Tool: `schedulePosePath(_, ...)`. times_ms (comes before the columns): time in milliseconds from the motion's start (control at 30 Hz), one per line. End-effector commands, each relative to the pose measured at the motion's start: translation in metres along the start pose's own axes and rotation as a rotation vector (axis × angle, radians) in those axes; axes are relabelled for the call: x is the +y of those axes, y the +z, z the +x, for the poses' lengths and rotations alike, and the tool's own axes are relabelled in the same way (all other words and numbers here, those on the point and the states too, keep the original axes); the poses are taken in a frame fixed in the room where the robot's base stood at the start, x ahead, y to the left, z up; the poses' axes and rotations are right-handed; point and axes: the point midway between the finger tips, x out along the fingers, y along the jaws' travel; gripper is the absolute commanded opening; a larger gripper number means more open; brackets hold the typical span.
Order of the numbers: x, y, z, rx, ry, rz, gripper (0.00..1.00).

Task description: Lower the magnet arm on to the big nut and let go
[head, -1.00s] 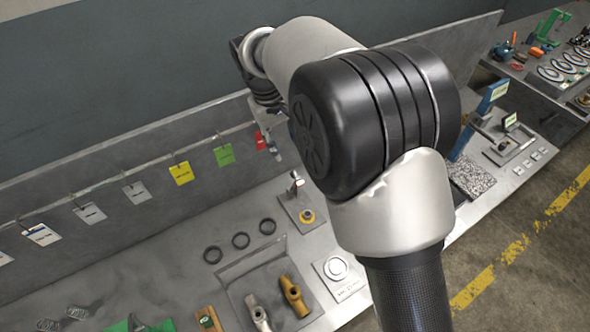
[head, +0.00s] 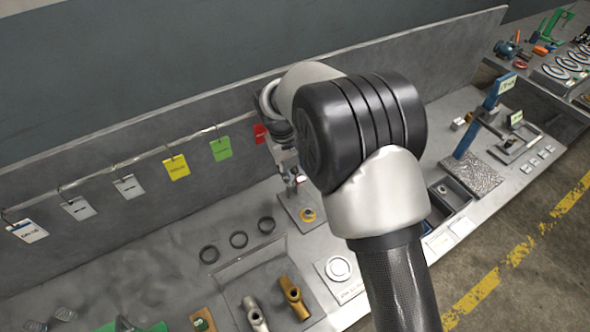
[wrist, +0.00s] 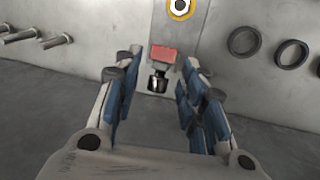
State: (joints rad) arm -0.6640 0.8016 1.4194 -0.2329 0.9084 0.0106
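A small upright piece with a red top (wrist: 163,53) and a dark lower part, seemingly the magnet arm, stands on a grey plate (head: 289,204). A yellow ring-like piece with a pale centre (head: 308,215), perhaps the big nut, lies on the same plate. It also shows at the top edge of the wrist view (wrist: 180,8), apart from the red piece. My gripper (wrist: 162,62) is open, with blue-padded fingers on either side of the red piece and visible gaps. In the head view my gripper (head: 288,168) is above the plate's back end, partly hidden by my arm.
Several dark rings (head: 238,240) lie left of the plate. A tray (head: 262,290) with tee-shaped fittings and a white round piece (head: 338,268) lie in front. Coloured tags (head: 176,167) hang from a rail along the back panel (head: 110,180). A blue post (head: 478,125) stands to the right.

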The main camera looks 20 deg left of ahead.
Motion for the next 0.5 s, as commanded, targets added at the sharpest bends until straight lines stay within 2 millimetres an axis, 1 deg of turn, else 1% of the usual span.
schedulePosePath(100, 0.0001, 0.0001, -0.0002, 0.0, 0.0, 0.0, 0.38)
schedulePosePath(133, 0.0001, 0.0001, -0.0002, 0.0, 0.0, 0.0, 0.37)
schedulePosePath(500, -0.0003, 0.0002, -0.0003, -0.001, 0.0, 0.0, 0.12)
